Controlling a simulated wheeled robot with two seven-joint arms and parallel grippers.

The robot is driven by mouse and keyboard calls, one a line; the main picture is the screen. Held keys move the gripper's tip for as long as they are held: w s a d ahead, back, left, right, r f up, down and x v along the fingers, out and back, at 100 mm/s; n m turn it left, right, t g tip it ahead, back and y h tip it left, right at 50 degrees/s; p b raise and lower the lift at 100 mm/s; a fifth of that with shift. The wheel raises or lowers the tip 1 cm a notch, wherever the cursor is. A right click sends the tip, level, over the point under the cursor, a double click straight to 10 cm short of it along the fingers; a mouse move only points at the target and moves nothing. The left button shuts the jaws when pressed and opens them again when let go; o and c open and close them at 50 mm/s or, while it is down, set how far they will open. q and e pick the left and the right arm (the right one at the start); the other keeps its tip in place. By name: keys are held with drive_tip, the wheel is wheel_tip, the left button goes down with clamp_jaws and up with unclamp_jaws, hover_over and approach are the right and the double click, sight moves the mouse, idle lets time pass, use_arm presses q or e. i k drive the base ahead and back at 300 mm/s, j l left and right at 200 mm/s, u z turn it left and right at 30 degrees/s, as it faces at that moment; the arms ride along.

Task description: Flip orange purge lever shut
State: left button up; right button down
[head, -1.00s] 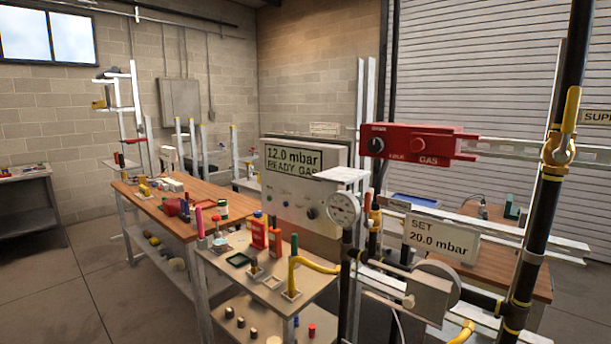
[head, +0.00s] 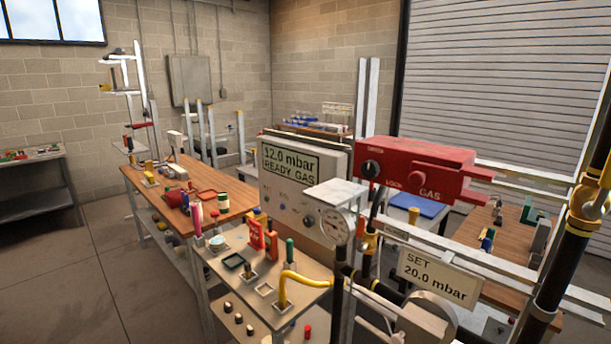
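A grey panel (head: 287,208) reads "12.0 mbar READY GAS". A red gas box (head: 416,170) with a black knob is to its right. Neither of my grippers is in view.
A small bench (head: 240,282) with several fittings and a bent yellow pipe (head: 296,283) stands in front. A "SET 20.0 mbar" sign (head: 438,277) and white rails stand at the right. A wooden table (head: 175,208) is behind at left. The floor (head: 60,290) at left is clear.

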sight(361, 247)
drive_tip(key=i+j+z, duration=0.15)
drive_tip(key=j+z, duration=0.45)
drive_tip(key=i+j+z, duration=0.1)
drive_tip(key=j+z, duration=0.2)
drive_tip(key=j, duration=0.1)
